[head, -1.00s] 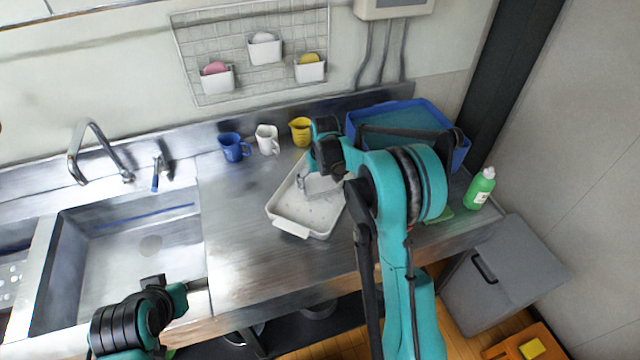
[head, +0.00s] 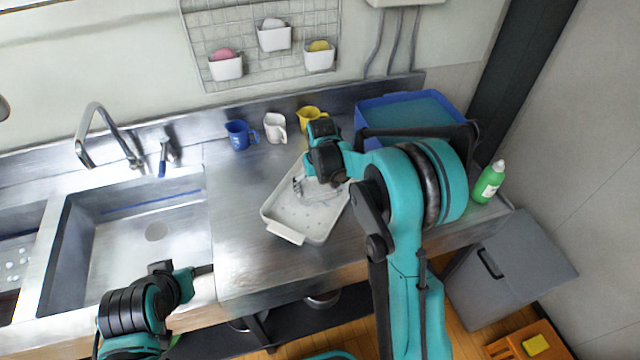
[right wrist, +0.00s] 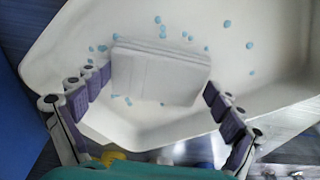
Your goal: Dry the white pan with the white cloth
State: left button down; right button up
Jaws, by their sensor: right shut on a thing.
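The white pan (head: 311,224) stands on the steel counter right of the sink. It fills much of the right wrist view (right wrist: 275,45), with several light-blue drops on its inner floor. My right gripper (head: 306,186) reaches over the pan's back part. In the right wrist view (right wrist: 157,90) its fingers are shut on the folded white cloth (right wrist: 160,72), held at the pan's inside. I cannot tell whether the cloth touches the floor. My left gripper (head: 178,285) is near the counter's front edge by the sink, away from the pan; its fingers are unclear.
A blue mug (head: 238,135), a white mug (head: 275,128) and a yellow cup (head: 311,118) stand behind the pan. A blue bin (head: 385,108) is at the back right, partly behind my right arm. A green bottle (head: 488,182) stands at the right end. Counter left of the pan is clear.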

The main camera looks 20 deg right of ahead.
jog(key=shift+d+r+p, duration=0.1)
jog(key=shift+r+p, duration=1.95)
jog(key=shift+r, duration=1)
jog(key=shift+r+p, duration=1.05)
jog(key=shift+r, duration=0.5)
